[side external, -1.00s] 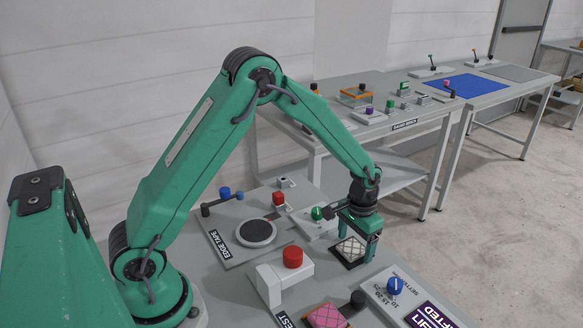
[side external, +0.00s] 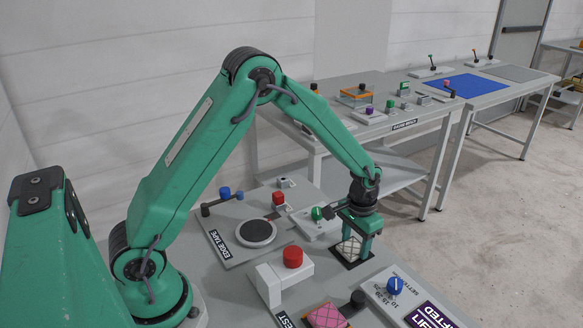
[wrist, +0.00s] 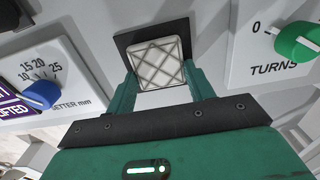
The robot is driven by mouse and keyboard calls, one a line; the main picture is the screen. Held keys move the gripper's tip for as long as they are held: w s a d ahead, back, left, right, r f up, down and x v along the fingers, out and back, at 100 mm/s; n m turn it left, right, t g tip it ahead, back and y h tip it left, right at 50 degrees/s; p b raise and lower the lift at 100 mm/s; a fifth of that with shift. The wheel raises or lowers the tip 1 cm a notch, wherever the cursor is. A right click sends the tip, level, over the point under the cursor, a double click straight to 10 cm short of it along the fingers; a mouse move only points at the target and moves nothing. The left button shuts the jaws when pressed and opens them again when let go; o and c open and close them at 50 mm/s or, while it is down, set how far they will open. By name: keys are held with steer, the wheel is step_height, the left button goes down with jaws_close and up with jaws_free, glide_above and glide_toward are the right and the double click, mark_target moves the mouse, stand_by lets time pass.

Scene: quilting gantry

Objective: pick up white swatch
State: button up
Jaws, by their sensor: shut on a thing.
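The white swatch (side external: 350,243) is a pale square block with a dark criss-cross line pattern. It also shows in the wrist view (wrist: 159,62), between the two green fingers. My gripper (side external: 358,250) is shut on it, one finger on each side; it also shows in the wrist view (wrist: 160,85). The swatch is over the dark square pad (side external: 339,253), which also shows in the wrist view (wrist: 125,40). The fingers hide part of the swatch, and I cannot tell how far it is above the pad.
A pink swatch (side external: 327,316) lies near the front. A red button (side external: 292,257) on a white block, a blue knob (side external: 395,285) and a green knob (side external: 317,213) stand around my gripper. A round plate (side external: 256,233) is to the left. A second table with small parts stands behind.

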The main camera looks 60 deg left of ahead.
mark_target(355, 246)
steer(key=shift+r, duration=0.8)
step_height(355, 246, up, 2)
steer(key=shift+r, duration=0.2)
steer(key=s+d+r, duration=0.6)
steer(key=d+r, duration=0.1)
steer(key=d, duration=0.2)
steer(key=shift+s+d, duration=0.25)
steer(key=shift+s, duration=0.15)
steer(key=shift+a, duration=0.15)
steer(key=s+a+r+n, duration=0.2)
steer(key=s+a+n, duration=0.7)
steer(key=a, duration=0.7)
steer(key=s, duration=0.2)
steer(key=shift+s+a, duration=0.15)
steer(key=shift+s, duration=0.25)
